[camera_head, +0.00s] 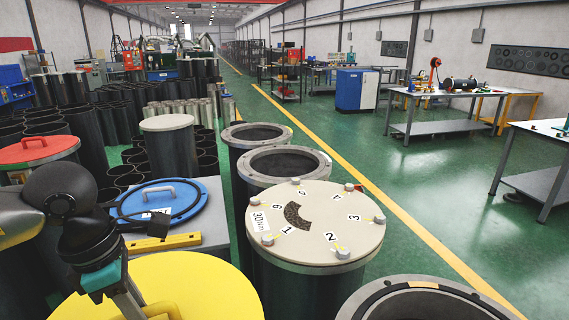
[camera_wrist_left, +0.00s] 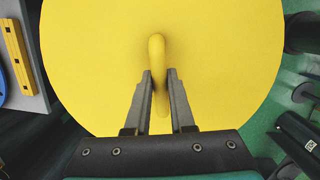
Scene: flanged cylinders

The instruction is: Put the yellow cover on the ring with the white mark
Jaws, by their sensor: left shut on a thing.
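The round yellow cover (camera_head: 205,283) fills the bottom left of the head view and most of the left wrist view (camera_wrist_left: 85,60). My left gripper (camera_head: 148,309) is shut on its upright handle (camera_wrist_left: 156,45), one finger on each side. What is under the cover is hidden. At the bottom right, an open flanged cylinder has a grey ring (camera_head: 362,303) with a black inner band and a small pale mark (camera_head: 423,285) on its far side. The yellow cover is to its left, apart from it. My right gripper is not in view.
A cylinder with a beige bolted, numbered lid (camera_head: 335,207) stands between cover and marked ring, slightly farther back. Two open flanged cylinders (camera_head: 284,164) (camera_head: 257,134) stand behind it. A blue lid (camera_head: 158,203) and yellow bar (camera_head: 165,242) lie on a grey surface left.

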